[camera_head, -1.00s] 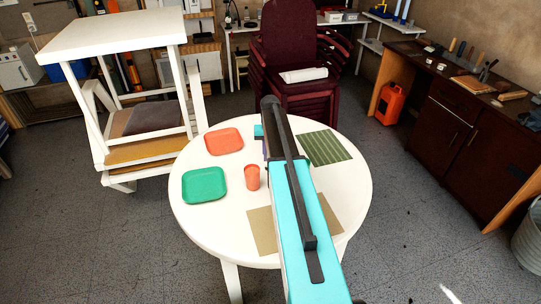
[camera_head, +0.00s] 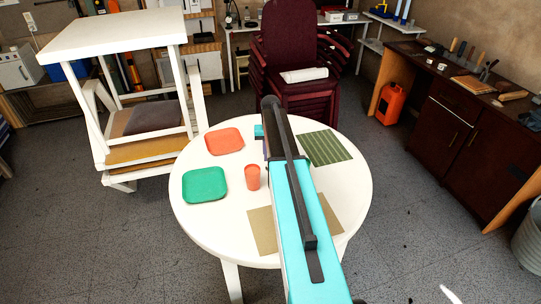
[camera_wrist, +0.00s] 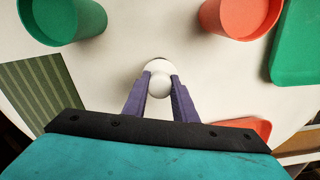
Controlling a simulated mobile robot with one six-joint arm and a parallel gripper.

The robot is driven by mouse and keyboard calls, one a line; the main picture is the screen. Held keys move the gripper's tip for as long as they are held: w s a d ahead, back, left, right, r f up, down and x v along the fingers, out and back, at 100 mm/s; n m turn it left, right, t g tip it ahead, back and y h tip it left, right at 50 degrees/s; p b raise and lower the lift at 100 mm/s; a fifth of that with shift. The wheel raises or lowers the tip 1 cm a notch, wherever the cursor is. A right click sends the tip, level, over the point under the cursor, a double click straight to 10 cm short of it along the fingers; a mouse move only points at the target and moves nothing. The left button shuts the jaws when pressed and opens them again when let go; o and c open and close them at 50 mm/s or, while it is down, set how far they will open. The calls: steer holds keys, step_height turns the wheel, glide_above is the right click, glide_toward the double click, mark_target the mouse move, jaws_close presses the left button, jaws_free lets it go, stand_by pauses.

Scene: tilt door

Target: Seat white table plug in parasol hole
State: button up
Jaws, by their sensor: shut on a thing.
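The white plug (camera_wrist: 158,67) shows in the wrist view as a pale round disc with a rounded knob. The two purple fingers of my gripper (camera_wrist: 159,88) are shut on the knob. The white round table (camera_head: 223,233) lies beneath; in the wrist view its top (camera_wrist: 120,55) fills most of the background. The parasol hole is not visible; the plug, gripper or arm may cover it. I cannot tell whether the plug is in the hole, touching the table or above it. In the head view my arm hides the plug and most of the gripper.
Around the plug on the table are an orange cup (camera_head: 252,177), a green cup (camera_wrist: 62,18), a green tray (camera_head: 204,185), an orange tray (camera_head: 224,141), a striped green mat (camera_head: 326,148) and a tan mat (camera_head: 262,234). Stacked dark red chairs (camera_head: 290,50) stand behind.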

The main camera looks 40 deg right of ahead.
steer(key=shift+f+b, duration=0.7)
steer(key=shift+f, duration=1.1)
stand_by(0.9)
steer(key=o, duration=1.1)
steer(key=shift+r, duration=0.1)
steer(key=shift+r+b, duration=1.3)
steer(key=shift+r, duration=5.5)
steer(key=shift+s, duration=0.1)
